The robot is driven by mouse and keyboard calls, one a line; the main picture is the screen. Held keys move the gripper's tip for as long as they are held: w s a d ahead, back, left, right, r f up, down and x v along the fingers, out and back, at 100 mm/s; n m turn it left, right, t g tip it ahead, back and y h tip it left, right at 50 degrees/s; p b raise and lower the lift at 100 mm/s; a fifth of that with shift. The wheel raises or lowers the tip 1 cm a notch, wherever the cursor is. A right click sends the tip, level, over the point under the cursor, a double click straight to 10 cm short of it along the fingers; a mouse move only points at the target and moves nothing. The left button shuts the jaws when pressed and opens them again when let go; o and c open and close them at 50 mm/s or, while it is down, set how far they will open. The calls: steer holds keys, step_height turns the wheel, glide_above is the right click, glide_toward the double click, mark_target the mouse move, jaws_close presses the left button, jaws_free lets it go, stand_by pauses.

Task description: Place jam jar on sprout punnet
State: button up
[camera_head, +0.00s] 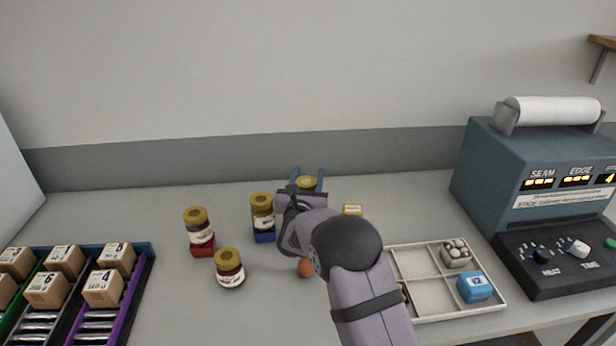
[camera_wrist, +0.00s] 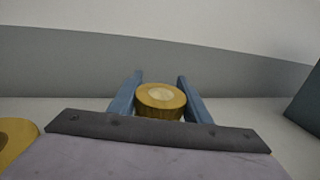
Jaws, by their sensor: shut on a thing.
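My gripper (camera_head: 308,178) is at the back of the table, its blue fingers on both sides of a jar with a gold lid (camera_head: 306,184). In the wrist view the gripper (camera_wrist: 160,92) is shut on this jar, and its gold lid (camera_wrist: 160,96) sits upright between the fingers. The jar's body and underside are hidden by my arm. Other gold-lidded jars stand to the left: one on a red base (camera_head: 202,252), one on a blue base (camera_head: 265,238), and a dark jam jar (camera_head: 230,272) in front. I cannot make out a sprout punnet for certain.
A brown round item (camera_head: 305,268) lies near my arm. Numbered cartons (camera_head: 103,287) fill racks at left. A sealing machine (camera_head: 540,190) stands right.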

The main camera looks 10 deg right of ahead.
steer(key=shift+f, duration=0.1)
steer(key=o, duration=1.4)
steer(key=shift+c, duration=0.2)
steer(key=shift+s, duration=0.15)
steer(key=b+v, duration=0.3)
steer(key=v, duration=0.9)
